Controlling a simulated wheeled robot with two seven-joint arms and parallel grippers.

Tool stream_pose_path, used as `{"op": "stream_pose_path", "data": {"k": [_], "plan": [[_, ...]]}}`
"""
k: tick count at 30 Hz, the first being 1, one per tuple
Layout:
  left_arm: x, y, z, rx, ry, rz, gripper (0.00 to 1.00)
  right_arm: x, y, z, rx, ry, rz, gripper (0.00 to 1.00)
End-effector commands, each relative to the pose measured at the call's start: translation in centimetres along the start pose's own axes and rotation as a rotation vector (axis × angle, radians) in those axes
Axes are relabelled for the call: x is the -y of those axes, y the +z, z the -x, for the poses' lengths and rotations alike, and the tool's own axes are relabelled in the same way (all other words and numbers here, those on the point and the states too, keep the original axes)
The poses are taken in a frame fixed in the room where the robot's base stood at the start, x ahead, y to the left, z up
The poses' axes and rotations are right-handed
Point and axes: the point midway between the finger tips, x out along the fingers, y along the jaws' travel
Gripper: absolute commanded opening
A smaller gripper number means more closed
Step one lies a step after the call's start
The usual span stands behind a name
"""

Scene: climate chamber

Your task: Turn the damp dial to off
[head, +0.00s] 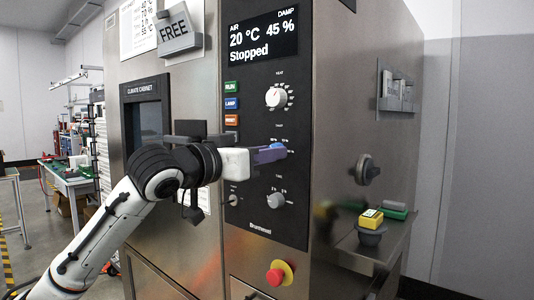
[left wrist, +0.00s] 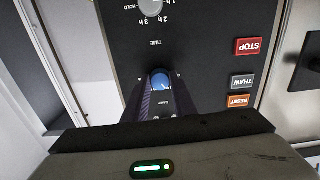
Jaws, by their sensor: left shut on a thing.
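The blue middle dial (head: 279,146), between the heat dial (head: 277,98) and the time dial (head: 276,200), is on the black control panel; I take it as the damp dial. My left gripper (head: 272,153) reaches in from the left and is shut on it. In the left wrist view, upside down, the blue dial (left wrist: 161,80) sits between the dark fingertips (left wrist: 160,95). The fingers hide its sides, so its pointer setting cannot be read. The display (head: 262,36) shows 20 °C, 45 % and "Stopped". My right gripper is not in view.
Several buttons stand left of the dials; the red STOP button (left wrist: 249,46) shows in the wrist view. A red emergency knob (head: 279,273) is below the panel. A side shelf (head: 385,246) holds a yellow item (head: 370,218). A round handle (head: 368,170) projects from the cabinet's right side.

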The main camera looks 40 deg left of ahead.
Motion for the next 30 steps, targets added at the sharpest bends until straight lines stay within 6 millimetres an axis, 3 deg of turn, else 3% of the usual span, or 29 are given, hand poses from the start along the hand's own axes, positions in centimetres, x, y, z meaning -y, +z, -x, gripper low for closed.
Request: {"op": "stream_pose_path", "data": {"k": [16, 25, 30], "plan": [[-0.2, -0.1, 0.0, 0.004, 0.002, 0.407, 0.02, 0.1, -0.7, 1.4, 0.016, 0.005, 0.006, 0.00], [-0.2, -0.3, 0.0, 0.003, 0.001, 0.685, 0.02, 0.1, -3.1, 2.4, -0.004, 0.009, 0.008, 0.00], [-0.2, -0.3, 0.0, 0.004, 0.000, 0.820, 0.02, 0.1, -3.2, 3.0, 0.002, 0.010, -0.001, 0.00]]}}
